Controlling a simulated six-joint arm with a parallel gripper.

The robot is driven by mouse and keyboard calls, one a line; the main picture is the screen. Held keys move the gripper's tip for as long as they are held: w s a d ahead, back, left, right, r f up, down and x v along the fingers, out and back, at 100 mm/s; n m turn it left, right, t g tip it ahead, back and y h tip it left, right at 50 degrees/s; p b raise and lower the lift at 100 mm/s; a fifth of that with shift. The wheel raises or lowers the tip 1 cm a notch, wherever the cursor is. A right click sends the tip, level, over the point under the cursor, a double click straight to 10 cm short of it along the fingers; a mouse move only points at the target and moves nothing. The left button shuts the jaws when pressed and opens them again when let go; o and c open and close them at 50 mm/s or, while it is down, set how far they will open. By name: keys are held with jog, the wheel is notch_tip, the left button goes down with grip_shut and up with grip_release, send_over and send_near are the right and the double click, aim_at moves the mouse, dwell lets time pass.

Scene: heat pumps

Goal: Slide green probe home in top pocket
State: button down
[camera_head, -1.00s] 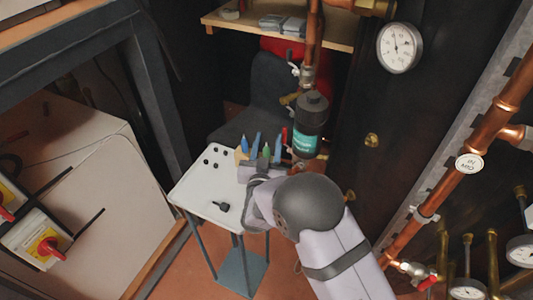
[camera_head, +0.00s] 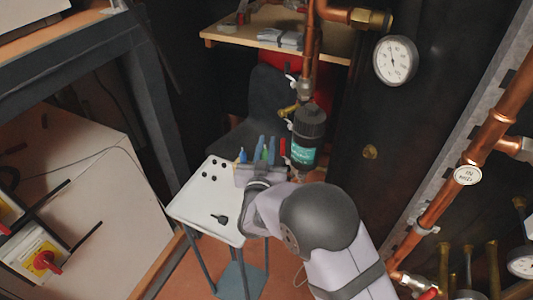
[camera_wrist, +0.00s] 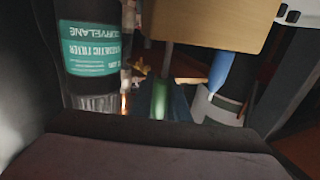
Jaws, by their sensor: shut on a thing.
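My gripper (camera_head: 250,175) is at the far right of the table, low beside the row of tools, and is shut on the green probe. I cannot make out the top pocket in either view. A tan block (camera_wrist: 207,22) fills the top of the wrist view, close to the probe.
The black magnetic filter (camera_head: 307,130) hangs close behind on copper pipe. The table's front is mostly clear.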

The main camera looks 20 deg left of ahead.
notch_tip(320, 180, up, 8)
jog(key=w+a+n+g+y+p, duration=0.1)
jog(key=a+n+g+y+p, duration=0.15)
jog(key=n+g, duration=0.2)
jog(key=s+d+f+n+g+p, duration=0.2)
jog(key=d+f+n+g+p, duration=0.1)
jog(key=d+n, duration=0.6)
jog(key=s+d+f+n+g+h+p, duration=0.1)
jog(key=d+f+n+g+p, duration=0.3)
jog(key=d+n, duration=0.5)
jog(key=shift+s+f+n+p, duration=0.4)
jog(key=shift+f+n+p, duration=0.2)
jog(key=shift+f+n, duration=0.65)
jog(key=shift+w+d+g+h, duration=0.15)
jog(key=shift+g+h, duration=0.1)
jog(key=shift+w+d+p, duration=1.15)
jog(key=shift+w+d, duration=0.05)
jog(key=shift+w, duration=0.3)
jog(key=shift+w+d+p, duration=0.85)
jog(key=shift+w+p, duration=0.3)
jog(key=shift+p, duration=0.05)
dwell(1.1)
